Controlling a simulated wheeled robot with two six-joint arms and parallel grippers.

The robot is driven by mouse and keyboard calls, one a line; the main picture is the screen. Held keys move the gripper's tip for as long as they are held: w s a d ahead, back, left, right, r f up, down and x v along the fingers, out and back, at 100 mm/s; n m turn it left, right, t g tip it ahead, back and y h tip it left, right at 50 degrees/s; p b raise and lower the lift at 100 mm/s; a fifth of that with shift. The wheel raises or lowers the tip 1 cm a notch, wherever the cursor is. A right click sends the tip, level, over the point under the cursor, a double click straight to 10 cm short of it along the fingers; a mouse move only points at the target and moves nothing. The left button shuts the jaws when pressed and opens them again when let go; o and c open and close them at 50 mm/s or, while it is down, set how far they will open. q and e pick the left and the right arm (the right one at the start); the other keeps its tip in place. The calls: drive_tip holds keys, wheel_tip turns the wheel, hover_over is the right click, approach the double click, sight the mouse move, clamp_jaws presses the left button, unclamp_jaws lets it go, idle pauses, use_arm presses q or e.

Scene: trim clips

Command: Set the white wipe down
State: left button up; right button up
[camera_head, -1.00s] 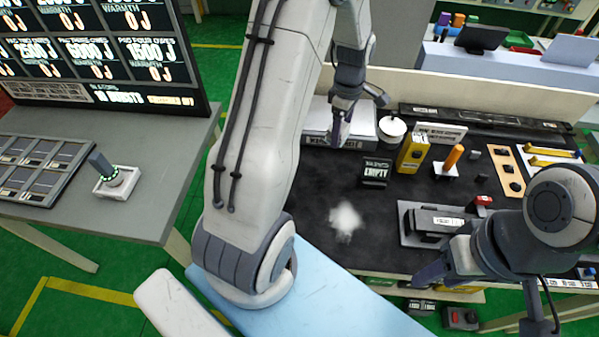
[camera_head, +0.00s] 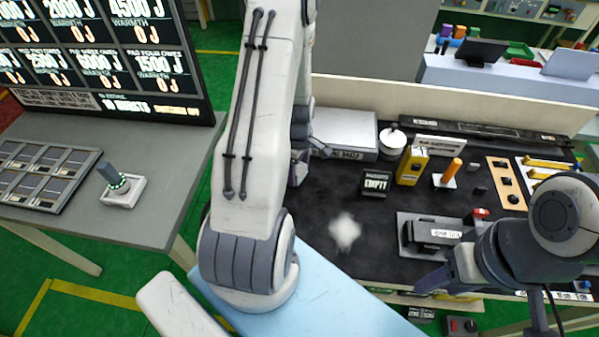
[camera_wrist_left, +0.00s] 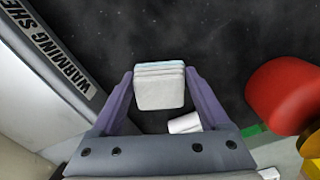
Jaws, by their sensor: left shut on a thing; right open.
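In the left wrist view, the white wipe (camera_wrist_left: 159,88) is a folded, layered white pad with a pale blue edge. It sits between the two purple fingers of my left gripper (camera_wrist_left: 158,84), which is shut on it, above or at the dark mat. I cannot tell whether it touches the mat. In the head view my left gripper (camera_head: 298,168) is partly hidden behind my own arm, beside the white warming shelf, and the wipe is hidden. My right gripper (camera_head: 450,278) is open near the front right of the mat.
The warming shelf (camera_head: 345,130) stands at the mat's back left. A pale patch (camera_head: 345,232) marks the dark mat (camera_head: 330,205). A black "EMPTY" block (camera_head: 375,183), a yellow box (camera_head: 411,166) and a dark device (camera_head: 432,234) stand to the right. A small white piece (camera_wrist_left: 185,123) lies near the left gripper.

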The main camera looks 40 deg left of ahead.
use_arm(q)
drive_tip(key=shift+f, duration=1)
drive_tip(key=shift+f, duration=0.1)
drive_tip(key=shift+f, duration=0.15)
drive_tip(key=o, duration=1.3)
drive_tip(key=shift+r, duration=0.2)
